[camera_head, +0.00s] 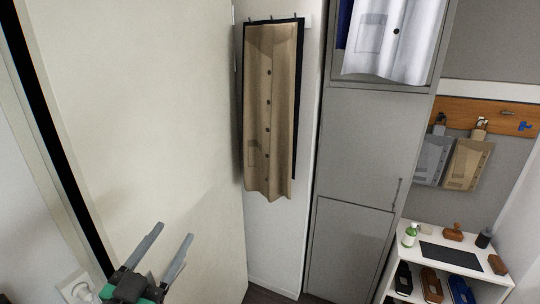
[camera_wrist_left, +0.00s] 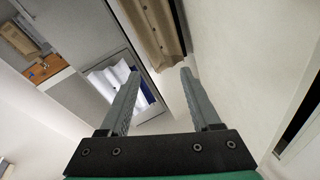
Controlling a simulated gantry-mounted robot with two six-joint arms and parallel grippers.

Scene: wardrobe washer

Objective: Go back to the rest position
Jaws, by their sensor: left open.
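My left gripper (camera_head: 168,250) is at the lower left of the head view, in front of a pale door. Its two grey fingers are apart and hold nothing. In the left wrist view the open fingers (camera_wrist_left: 160,88) point up with a clear gap between them. My right gripper is in neither view.
A tan coat (camera_head: 270,110) hangs on hooks beside the pale door (camera_head: 150,120). A grey wardrobe (camera_head: 365,140) holds a white shirt (camera_head: 390,45). A white shelf unit (camera_head: 455,262) with shoes and a green bottle (camera_head: 409,236) stands at the lower right. Bags (camera_head: 467,163) hang above it.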

